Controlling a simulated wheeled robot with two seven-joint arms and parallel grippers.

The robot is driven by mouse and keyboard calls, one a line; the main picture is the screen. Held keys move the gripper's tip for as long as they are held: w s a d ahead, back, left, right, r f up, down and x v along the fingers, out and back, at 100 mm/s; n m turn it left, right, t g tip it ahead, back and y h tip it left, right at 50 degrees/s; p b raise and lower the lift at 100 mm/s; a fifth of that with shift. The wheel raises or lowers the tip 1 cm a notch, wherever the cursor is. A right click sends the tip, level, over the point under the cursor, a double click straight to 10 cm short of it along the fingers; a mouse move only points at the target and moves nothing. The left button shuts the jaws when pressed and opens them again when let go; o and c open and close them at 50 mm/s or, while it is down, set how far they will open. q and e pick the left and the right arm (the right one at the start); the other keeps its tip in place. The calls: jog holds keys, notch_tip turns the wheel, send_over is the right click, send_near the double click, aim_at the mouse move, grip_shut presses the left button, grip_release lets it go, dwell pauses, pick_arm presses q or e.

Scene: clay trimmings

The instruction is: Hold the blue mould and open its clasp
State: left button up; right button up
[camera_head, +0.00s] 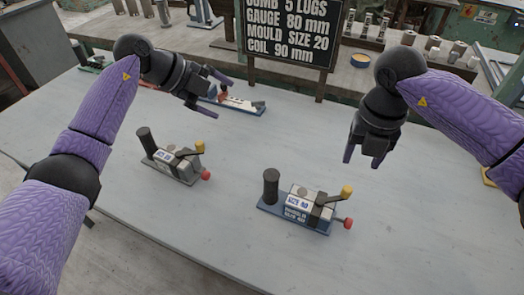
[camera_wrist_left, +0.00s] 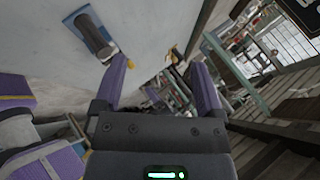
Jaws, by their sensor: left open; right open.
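The blue mould (camera_head: 268,209) stands on the table at the front, right of centre. It has a blue base, a dark upright post at its left, a labelled block, a dark strap, a yellow-knobbed lever and a red knob at its right end. My left gripper (camera_head: 216,98) is open and empty, above the back of the table, away from this mould. My right gripper (camera_head: 362,164) is open and empty, above and behind the mould's right side, not touching it. In the left wrist view, my left fingers (camera_wrist_left: 158,66) are spread with nothing between them.
A similar grey mould (camera_head: 176,166) stands left of the blue one. Another blue-based device (camera_head: 238,104) lies at the back, near my left gripper. A dark sign (camera_head: 290,30) stands behind. The table (camera_head: 200,225) is clear at front left.

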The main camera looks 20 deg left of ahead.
pick_arm(q)
jog(key=s+d+f+m+g+y, duration=0.2)
jog(key=d+f+g, duration=0.1)
jog(key=d, duration=0.3)
jog(key=m+g+y, duration=0.2)
jog(key=m+y, duration=0.2)
jog(key=y, duration=0.1)
send_over(271, 183)
jog(key=w, duration=0.2)
jog(key=f, duration=0.4)
jog(key=shift+w+a, duration=0.15)
jog(key=shift+a, duration=0.2)
jog(key=shift+d+f+m, duration=0.15)
jog(key=shift+f+m, duration=0.05)
jog(key=shift+m, duration=0.1)
jog(key=f, duration=0.9)
jog(key=shift+s+f, duration=0.2)
jog(key=shift+f, duration=0.2)
grip_shut()
